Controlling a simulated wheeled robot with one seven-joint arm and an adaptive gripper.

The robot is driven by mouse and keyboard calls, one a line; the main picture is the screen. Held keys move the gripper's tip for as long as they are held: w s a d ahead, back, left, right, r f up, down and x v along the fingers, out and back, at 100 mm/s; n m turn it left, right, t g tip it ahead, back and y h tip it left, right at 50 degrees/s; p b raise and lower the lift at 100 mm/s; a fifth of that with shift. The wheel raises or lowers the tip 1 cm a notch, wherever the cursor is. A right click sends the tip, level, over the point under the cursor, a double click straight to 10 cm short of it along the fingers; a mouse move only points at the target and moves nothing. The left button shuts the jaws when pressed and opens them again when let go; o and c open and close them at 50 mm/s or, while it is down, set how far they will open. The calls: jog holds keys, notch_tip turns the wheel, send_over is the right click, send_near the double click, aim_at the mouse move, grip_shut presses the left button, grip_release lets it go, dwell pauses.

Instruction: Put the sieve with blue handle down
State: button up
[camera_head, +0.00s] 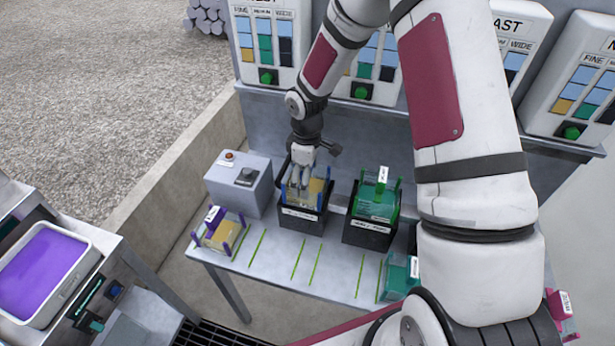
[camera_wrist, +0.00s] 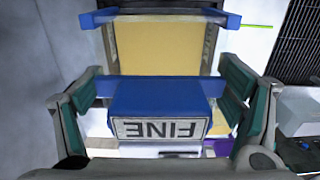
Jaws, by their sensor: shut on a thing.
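The sieve with blue handle (camera_wrist: 166,100) has a blue frame, a yellow mesh panel and a handle block labelled FINE, seen upside down in the wrist view. My gripper (camera_head: 300,182) points down at this sieve from above. In the wrist view my gripper (camera_wrist: 168,92) is shut on the blue handle, one finger at each side. In the head view the blue-framed sieve (camera_head: 316,188) is at the left dark box (camera_head: 303,221), its lower part hidden by the box front. I cannot tell whether it rests in the box.
A green sieve (camera_head: 377,205) stands in the right dark box (camera_head: 367,235). A purple-handled sieve (camera_head: 222,236) and a teal one (camera_head: 397,280) are on the grey bench (camera_head: 325,272) with green lines. A grey control box (camera_head: 239,184) is left. Dispensers stand behind.

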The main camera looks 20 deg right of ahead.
jog(key=shift+f, duration=0.3)
jog(key=o, duration=1.1)
notch_tip(320, 180, up, 13)
jog(key=shift+f+b, duration=0.2)
jog(key=shift+b, duration=0.6)
jog(key=s+r+m+t+h, duration=0.1)
jog(key=s+r+m, duration=0.2)
jog(key=s+r, duration=0.4)
jog(key=s+r+m+t, duration=0.2)
jog(key=s+r+m, duration=0.15)
jog(key=r, duration=0.55)
jog(key=shift+s+r+m+t+y, duration=0.15)
jog(key=shift+s+r+m+t, duration=0.5)
jog(key=shift+s, duration=1.65)
jog(key=shift+s+r+m+t+y, duration=0.2)
jog(key=shift+s+r+m, duration=0.75)
jog(key=shift+s, duration=1.4)
jog(key=shift+s+r+m+t+y, duration=0.15)
jog(key=shift+s+r+m+t, duration=0.65)
jog(key=shift+s, duration=1.5)
